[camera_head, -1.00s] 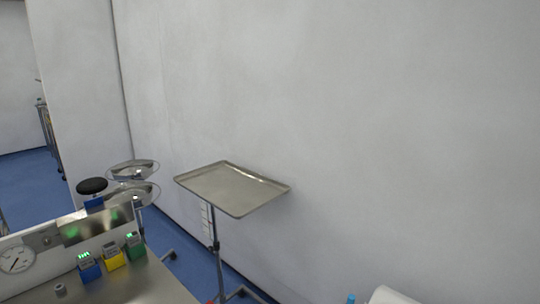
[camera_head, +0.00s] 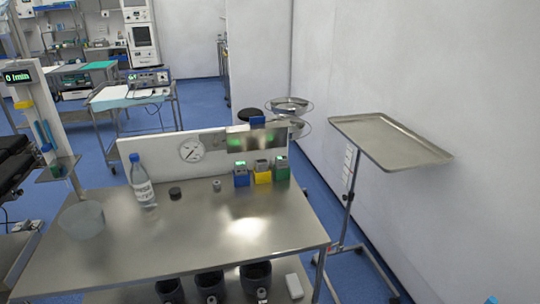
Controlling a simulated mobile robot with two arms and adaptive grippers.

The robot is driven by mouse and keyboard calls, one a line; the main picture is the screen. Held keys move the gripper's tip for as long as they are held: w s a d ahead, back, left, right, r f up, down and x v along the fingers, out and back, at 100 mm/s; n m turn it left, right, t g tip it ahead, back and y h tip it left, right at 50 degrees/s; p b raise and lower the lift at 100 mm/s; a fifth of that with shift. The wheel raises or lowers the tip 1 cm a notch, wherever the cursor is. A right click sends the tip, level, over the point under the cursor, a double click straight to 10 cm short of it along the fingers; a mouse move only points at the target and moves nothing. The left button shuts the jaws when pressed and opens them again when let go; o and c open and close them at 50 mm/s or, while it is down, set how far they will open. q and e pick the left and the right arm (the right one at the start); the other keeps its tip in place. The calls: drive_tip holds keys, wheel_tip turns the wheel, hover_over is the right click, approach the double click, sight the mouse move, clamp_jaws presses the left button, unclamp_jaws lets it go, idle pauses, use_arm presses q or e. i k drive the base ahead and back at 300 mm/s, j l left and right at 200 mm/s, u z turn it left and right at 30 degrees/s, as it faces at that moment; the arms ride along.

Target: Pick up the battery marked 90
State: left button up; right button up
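Three batteries stand side by side at the back right of the steel table (camera_head: 200,245): a blue one (camera_head: 241,178), a yellow one (camera_head: 263,176) and a green one (camera_head: 281,173). Each has a grey top with a small green display. The numbers on them are too small to read, so I cannot tell which is marked 90. Neither of my grippers shows in the head view.
A water bottle (camera_head: 142,183), a translucent bowl (camera_head: 82,220), a dark small cap (camera_head: 175,193) and a small grey knob (camera_head: 216,185) stand on the table. A gauge panel (camera_head: 190,150) rises behind. A tray stand (camera_head: 390,140) is to the right. The table's front middle is clear.

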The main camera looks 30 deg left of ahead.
sight(241, 168)
drive_tip(key=u, duration=1.1)
